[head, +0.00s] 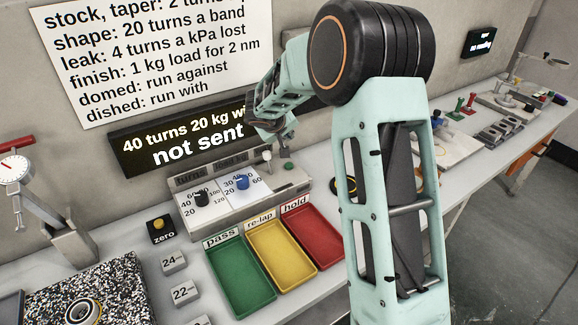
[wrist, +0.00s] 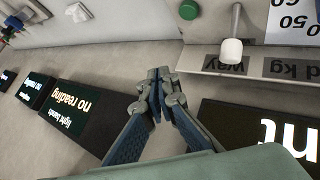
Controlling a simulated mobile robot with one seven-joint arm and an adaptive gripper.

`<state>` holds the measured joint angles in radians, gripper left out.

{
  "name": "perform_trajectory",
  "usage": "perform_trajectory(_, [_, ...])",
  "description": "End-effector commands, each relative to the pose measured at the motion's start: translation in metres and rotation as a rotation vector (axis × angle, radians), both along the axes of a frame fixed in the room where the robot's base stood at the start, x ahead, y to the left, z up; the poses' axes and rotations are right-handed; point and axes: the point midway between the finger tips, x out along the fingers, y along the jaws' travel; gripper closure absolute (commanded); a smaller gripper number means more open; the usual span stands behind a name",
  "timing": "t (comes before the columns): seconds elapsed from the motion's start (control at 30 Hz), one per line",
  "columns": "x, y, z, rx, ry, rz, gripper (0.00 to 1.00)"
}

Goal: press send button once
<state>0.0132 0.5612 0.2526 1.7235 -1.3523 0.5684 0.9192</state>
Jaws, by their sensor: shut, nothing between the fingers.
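The console (head: 215,209) below the display holds a green button (head: 288,166) at its right end, the likely send button; I can read no label on it. A rounded green knob, apparently the same button (wrist: 189,10), shows at the top of the wrist view. My gripper (head: 283,136) is shut and empty, in front of the display and just above the console's back right, apart from the button as far as I can tell. Its closed fingertips (wrist: 160,72) point toward the button. The display (head: 197,148) reads "40 turns 20 kg", partly hidden by my arm, and "not sent".
A white-tipped lever (head: 267,156) stands beside the button, also in the wrist view (wrist: 231,50). The console has a black dial (head: 200,198) and a blue dial (head: 242,182). Green, yellow and red trays (head: 240,284) lie in front. A yellow zero button (head: 159,224) sits left.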

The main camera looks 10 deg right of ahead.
Motion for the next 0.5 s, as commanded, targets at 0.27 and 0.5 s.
perform_trajectory(0.27, [0.000, 0.000, -0.039, 0.000, 0.002, 0.000, 1.00])
perform_trajectory(0.5, [0.000, 0.000, -0.070, 0.001, 0.000, 0.001, 1.00])
